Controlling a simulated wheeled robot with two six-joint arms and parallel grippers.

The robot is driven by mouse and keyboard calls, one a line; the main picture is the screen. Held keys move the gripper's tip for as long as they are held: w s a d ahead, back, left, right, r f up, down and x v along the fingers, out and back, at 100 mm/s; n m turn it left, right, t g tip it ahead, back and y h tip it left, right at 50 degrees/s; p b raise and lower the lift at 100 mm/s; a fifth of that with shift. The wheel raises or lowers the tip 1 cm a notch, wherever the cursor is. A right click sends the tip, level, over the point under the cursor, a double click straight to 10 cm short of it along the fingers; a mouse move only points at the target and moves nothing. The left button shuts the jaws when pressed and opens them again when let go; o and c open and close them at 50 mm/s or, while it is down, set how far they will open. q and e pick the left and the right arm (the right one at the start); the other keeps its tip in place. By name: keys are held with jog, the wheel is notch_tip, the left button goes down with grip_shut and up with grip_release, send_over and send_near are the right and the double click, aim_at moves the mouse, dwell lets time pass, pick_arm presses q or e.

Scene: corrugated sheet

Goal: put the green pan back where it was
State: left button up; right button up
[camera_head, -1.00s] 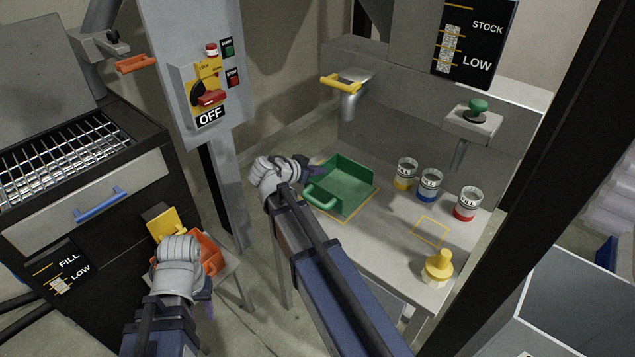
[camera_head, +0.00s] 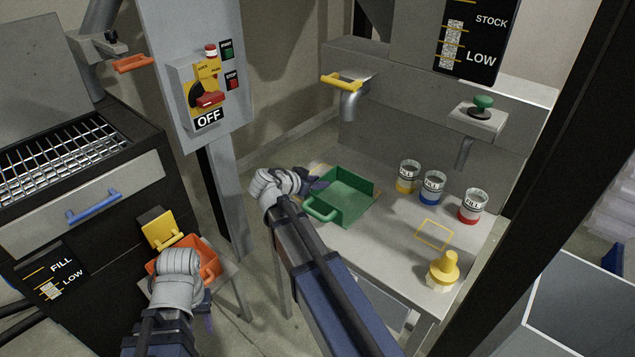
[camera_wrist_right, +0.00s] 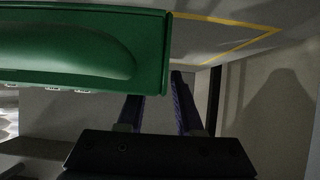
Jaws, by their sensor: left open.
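The green pan (camera_head: 352,187), an open tray with a loop handle at its front left, is on or just above the grey table (camera_head: 395,250). Whether it touches the table is unclear. Its green wall (camera_wrist_right: 80,55) fills the upper left of the right wrist view. A yellow outline (camera_wrist_right: 240,42) shows on the table beyond its edge. My right gripper (camera_head: 315,184) is at the pan's left back side. In the wrist view its two fingers (camera_wrist_right: 158,105) are apart, with the pan close to one fingertip. My left gripper (camera_head: 207,312) is low at the left, mostly hidden by its wrist.
Three fill cans (camera_head: 433,188) stand at the table's back right. A yellow-topped container (camera_head: 443,272) is at the front right, near an empty yellow square (camera_head: 434,234). An orange bin (camera_head: 208,256) is beside my left wrist. A yellow-handled spout (camera_head: 347,95) hangs above the table's back.

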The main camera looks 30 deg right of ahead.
jog(key=shift+a+r+p, duration=0.1)
jog(key=shift+r+p, duration=0.2)
jog(key=shift+p, duration=0.05)
jog(key=p+v, duration=0.5)
jog(key=v, duration=0.6)
jog(key=s+a+f+n+g+y, duration=0.2)
jog(key=s+a+f+n+y, duration=0.3)
jog(key=s+a+n, duration=0.3)
jog(key=s+a+f+n+g+y, duration=0.2)
jog(key=s+a+f+n+y, duration=0.2)
jog(key=s+a+n, duration=0.5)
jog(key=a+f, duration=0.1)
jog(key=a, duration=0.2)
jog(key=shift+s+a+f+g+y+p, duration=0.2)
jog(key=shift+s+g+y+p, duration=0.1)
jog(key=shift+s+y+p, duration=0.1)
